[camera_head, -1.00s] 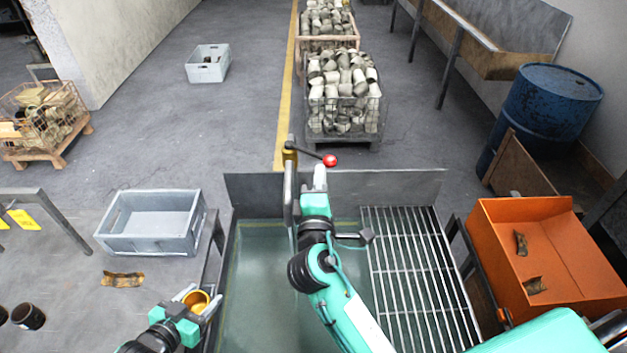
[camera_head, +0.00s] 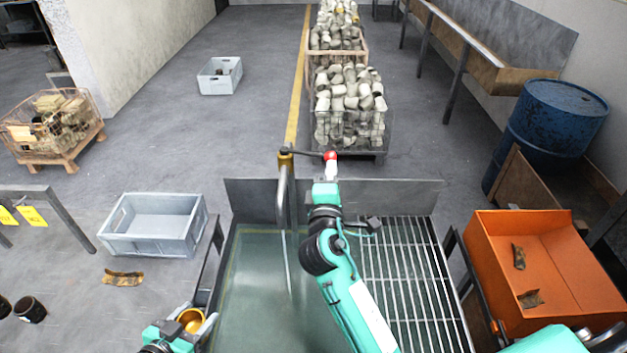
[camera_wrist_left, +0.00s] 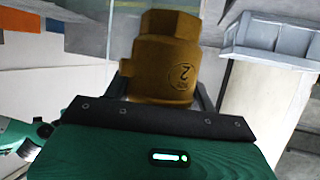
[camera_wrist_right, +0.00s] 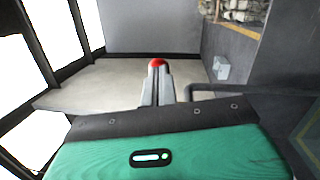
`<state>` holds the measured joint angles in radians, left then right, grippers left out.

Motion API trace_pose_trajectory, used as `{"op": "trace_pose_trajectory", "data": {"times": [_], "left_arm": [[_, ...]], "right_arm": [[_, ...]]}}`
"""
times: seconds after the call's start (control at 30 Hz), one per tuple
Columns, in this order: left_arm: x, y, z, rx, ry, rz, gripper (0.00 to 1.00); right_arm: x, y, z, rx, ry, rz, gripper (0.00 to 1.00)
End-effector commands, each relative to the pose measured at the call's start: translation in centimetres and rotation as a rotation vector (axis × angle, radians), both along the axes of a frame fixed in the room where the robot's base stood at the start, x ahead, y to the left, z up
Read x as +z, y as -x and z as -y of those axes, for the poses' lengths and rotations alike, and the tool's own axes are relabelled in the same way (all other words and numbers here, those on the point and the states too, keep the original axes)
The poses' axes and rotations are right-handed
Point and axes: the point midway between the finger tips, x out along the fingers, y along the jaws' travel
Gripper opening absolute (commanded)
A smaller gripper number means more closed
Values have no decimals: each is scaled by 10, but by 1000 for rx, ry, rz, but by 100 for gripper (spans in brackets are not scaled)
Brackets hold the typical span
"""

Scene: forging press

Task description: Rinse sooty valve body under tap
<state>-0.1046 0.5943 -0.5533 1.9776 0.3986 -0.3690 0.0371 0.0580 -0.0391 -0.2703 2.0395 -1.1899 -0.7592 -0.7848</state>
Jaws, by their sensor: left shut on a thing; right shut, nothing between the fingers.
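The brass-coloured valve body (camera_head: 191,320) is in my left gripper (camera_head: 194,326), left of the basin's near part. In the left wrist view the valve body (camera_wrist_left: 166,62) looks dull brown-gold with a raised mark, and my jaws are around its lower part. The tap (camera_head: 284,190) stands at the basin's back edge; a thin pale stream appears below its spout. Its lever (camera_head: 305,153) points right and ends in a red knob (camera_head: 331,155). My right gripper (camera_head: 328,176) is shut and empty at the knob; the right wrist view shows the red knob (camera_wrist_right: 157,62) at its fingertips.
The basin (camera_head: 255,300) holds greenish water, with a slatted rack (camera_head: 410,280) on its right. A grey crate (camera_head: 150,245) and dark cylindrical parts (camera_head: 30,309) are at left. An orange bin (camera_head: 500,290) stands at right. Filled cages stand behind the basin.

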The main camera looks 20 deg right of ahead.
Motion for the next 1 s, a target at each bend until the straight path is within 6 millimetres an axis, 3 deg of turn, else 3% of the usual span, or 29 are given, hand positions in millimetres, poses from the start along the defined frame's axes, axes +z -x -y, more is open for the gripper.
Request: {"op": "trace_pose_trajectory", "data": {"times": [0.43, 1.0], "left_arm": [[2, 0, 0, 0, 0, 2, 21], [2, 0, 0, 0, 0, 2, 21]], "right_arm": [[1, -24, 27, 1, 0, 1, 0], [0, -30, 32, 1, 0, 0, 0]]}}
